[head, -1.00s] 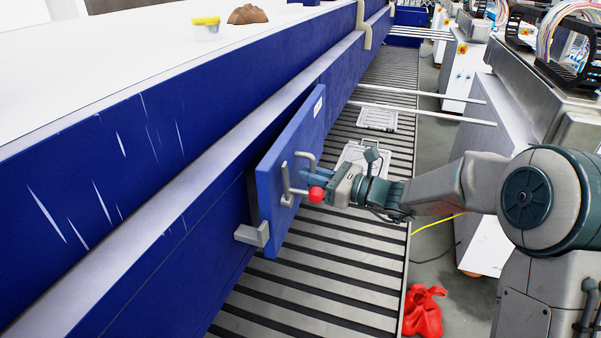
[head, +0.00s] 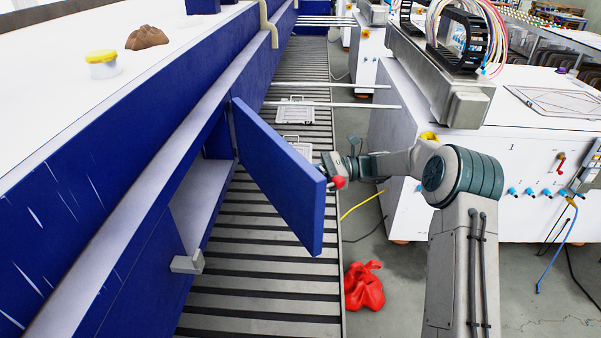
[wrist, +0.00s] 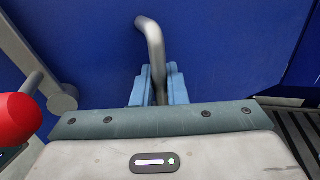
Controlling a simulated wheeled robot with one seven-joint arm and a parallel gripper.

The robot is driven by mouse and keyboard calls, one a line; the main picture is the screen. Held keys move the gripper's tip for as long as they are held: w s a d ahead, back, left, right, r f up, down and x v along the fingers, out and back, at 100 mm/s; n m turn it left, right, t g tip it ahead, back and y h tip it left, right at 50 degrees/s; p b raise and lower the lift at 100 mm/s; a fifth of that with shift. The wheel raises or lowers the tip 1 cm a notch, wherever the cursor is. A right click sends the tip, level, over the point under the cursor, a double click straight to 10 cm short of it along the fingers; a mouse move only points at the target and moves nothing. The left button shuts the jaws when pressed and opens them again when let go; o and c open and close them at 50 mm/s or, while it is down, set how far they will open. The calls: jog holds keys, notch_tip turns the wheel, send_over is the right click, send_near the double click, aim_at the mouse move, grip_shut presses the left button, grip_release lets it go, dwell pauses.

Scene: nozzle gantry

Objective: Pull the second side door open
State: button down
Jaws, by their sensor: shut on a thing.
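The blue side door (head: 280,172) stands swung well out from the long blue machine side, over the slatted floor. The opening (head: 205,185) behind it shows a pale ledge inside. My gripper (wrist: 158,85) is shut on the grey bent door handle (wrist: 152,45), on the door's outer face. In the head view the door hides the handle and my fingers; only my wrist shows past the door's edge. A red knob (head: 339,182) on a grey lever sits beside the handle, and it also shows at the left of the wrist view (wrist: 18,118).
A grey bracket (head: 187,263) juts from the machine below the opening. A red bag (head: 364,287) lies on the floor right of the slats. White cabinets (head: 520,150) stand right of my arm. Two pale rails (head: 330,104) cross beyond the door.

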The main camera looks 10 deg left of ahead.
jog(key=w+d+n+g+p, duration=0.1)
jog(key=w+d+g+p, duration=0.1)
jog(key=w, duration=0.3)
jog(key=shift+w+d+h, duration=0.4)
jog(key=shift+d, duration=0.5)
jog(key=shift+r, duration=0.1)
jog(key=c, duration=1.6)
grip_release()
jog(key=shift+o, duration=0.2)
jog(key=shift+w+d, duration=0.1)
jog(key=shift+d, duration=0.05)
jog(key=b+v, duration=0.1)
jog(key=v, duration=0.6)
